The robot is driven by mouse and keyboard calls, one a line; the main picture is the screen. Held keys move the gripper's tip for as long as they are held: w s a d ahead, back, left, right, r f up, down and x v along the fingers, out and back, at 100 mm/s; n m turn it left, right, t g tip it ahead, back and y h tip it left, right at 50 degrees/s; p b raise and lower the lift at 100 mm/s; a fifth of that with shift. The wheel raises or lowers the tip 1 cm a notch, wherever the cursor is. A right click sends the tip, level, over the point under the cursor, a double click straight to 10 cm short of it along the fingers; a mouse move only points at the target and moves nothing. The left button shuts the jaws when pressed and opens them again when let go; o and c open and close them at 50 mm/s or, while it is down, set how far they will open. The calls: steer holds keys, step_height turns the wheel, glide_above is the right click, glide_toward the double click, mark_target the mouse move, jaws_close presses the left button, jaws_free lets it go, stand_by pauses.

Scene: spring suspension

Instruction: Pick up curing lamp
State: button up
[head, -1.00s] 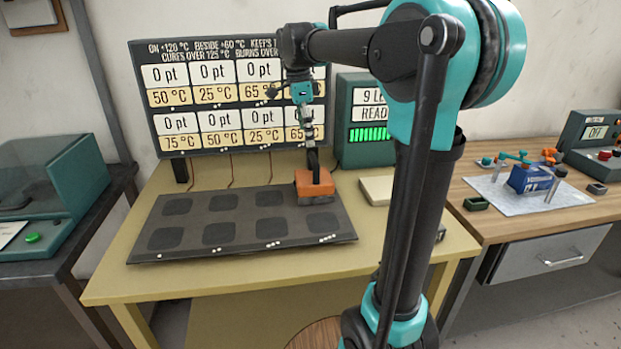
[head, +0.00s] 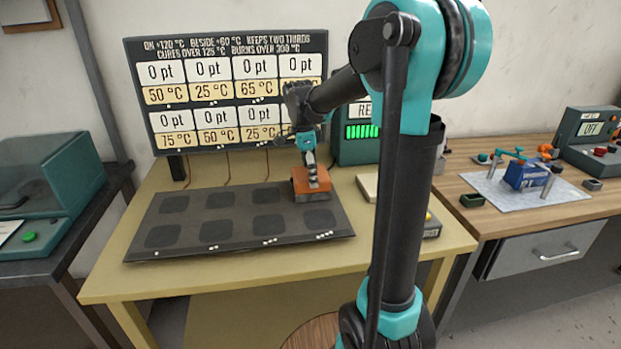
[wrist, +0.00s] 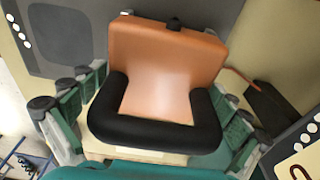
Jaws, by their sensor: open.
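The curing lamp, an orange block with a black handle, stands on the far right part of the dark mat in the head view (head: 311,186). In the wrist view its orange top (wrist: 165,75) and black U-shaped handle (wrist: 158,130) fill the middle. My gripper (head: 311,168) is directly above the lamp in the head view. In the wrist view its green fingers (wrist: 155,120) are spread to the left and right of the handle. The gripper is open. Whether the fingers touch the handle cannot be told.
The mat (head: 150,248) has several dark pads. A display board (head: 228,135) stands behind it, and a green charger-like box with a green bar display (head: 350,150) is at the right. A pale block (head: 367,187) lies right of the lamp. The yellow table's front strip is clear.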

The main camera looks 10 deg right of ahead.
steer(key=shift+f, duration=0.6)
steer(key=c, duration=1.5)
steer(key=shift+r, duration=0.15)
